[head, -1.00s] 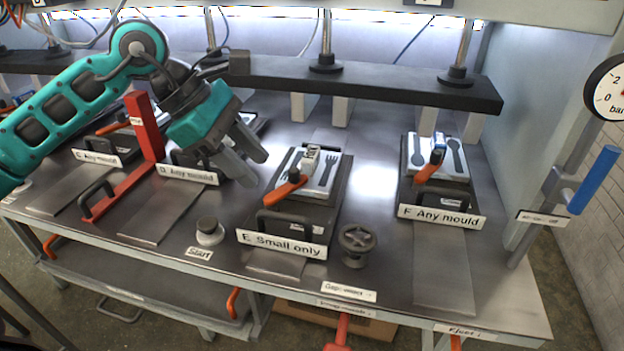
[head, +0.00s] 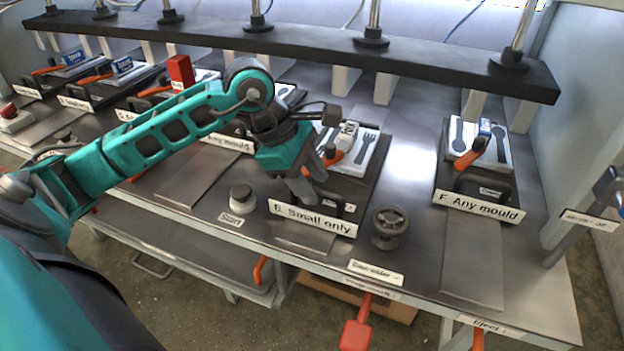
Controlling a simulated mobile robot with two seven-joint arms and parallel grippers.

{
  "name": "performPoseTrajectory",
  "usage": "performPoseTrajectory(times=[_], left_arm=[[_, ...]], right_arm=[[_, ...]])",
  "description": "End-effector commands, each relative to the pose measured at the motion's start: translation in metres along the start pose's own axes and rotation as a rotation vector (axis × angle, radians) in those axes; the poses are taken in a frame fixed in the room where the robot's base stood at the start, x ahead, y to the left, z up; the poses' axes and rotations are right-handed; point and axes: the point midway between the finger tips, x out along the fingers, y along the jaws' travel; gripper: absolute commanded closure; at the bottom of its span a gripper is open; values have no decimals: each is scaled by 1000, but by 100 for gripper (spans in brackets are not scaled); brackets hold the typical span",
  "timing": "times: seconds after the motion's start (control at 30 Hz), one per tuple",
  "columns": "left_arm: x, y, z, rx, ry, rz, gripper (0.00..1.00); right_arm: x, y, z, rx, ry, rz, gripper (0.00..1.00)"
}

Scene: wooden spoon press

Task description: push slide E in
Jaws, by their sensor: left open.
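Slide E (head: 372,190) is a dark plate with a white label, "E Small only" (head: 313,217), at its front. A light mould (head: 370,150) with spoon and fork shapes lies on it, beside an orange-handled clamp (head: 334,157). Slide E sits in front of the black press beam (head: 300,42). My left gripper (head: 312,192) is open, pointing down at the left front of slide E, just behind the label. It partly hides the slide's black handle (head: 325,203); I cannot tell whether it touches. My right gripper is not in view.
Slide F (head: 480,180) stands to the right with its own mould. The Start button (head: 242,198) is left of slide E and a dark round knob (head: 389,226) is right of it. Other slides line the left. The bench front edge is clear.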

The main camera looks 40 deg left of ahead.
Motion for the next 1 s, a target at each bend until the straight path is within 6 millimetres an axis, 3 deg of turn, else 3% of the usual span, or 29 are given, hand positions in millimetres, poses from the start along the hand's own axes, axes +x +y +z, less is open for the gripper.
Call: performPoseTrajectory(times=[0.33,0.77,1.0], left_arm=[[5,0,0,1,-1,-1,58],[5,0,0,0,-1,-1,98],[5,0,0,0,-1,0,100]], right_arm=[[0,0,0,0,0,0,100],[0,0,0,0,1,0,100],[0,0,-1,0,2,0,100]])
